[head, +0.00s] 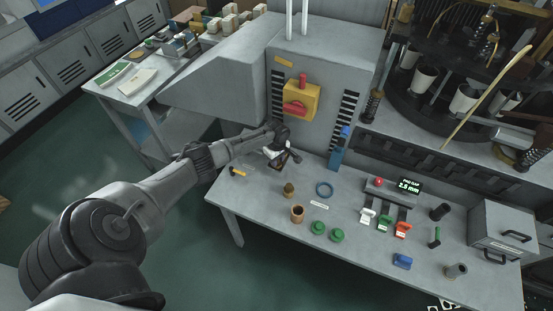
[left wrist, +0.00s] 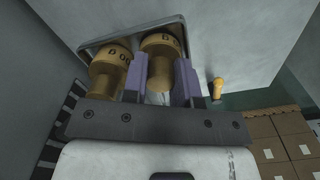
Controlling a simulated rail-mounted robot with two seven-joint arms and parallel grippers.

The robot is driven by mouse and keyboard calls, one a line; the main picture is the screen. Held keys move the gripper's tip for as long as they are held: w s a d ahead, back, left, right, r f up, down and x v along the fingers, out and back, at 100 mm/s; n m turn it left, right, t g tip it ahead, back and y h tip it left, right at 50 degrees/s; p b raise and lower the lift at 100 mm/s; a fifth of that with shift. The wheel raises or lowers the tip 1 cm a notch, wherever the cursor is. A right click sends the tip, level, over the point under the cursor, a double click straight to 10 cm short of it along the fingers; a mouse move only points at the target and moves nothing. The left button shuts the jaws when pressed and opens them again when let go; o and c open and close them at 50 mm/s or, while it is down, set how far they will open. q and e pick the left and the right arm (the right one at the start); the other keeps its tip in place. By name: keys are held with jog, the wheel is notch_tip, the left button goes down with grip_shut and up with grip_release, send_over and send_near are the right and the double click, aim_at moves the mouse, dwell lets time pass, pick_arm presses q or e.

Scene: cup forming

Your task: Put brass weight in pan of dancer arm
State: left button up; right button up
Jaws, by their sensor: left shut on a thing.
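My left gripper (head: 279,160) is over the back left of the grey table, at a small pale tray by the machine's base. In the left wrist view its two fingers (left wrist: 160,82) are shut on a brass weight (left wrist: 160,52) with dark markings on its rim. A second brass weight (left wrist: 108,72) stands close on the left, outside the fingers. Both are within a metal-rimmed tray (left wrist: 92,47); whether the held weight touches its floor I cannot tell. In the head view the gripper hides the weights. I cannot make out the dancer arm's pan. My right gripper is not in view.
The grey machine housing (head: 330,100) rises behind.

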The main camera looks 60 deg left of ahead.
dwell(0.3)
pick_arm(q)
jog(key=o, duration=1)
jog(key=shift+o, duration=0.4)
jog(key=o, duration=0.4)
jog(key=shift+s+d, duration=0.1)
jog(key=shift+r, duration=0.15)
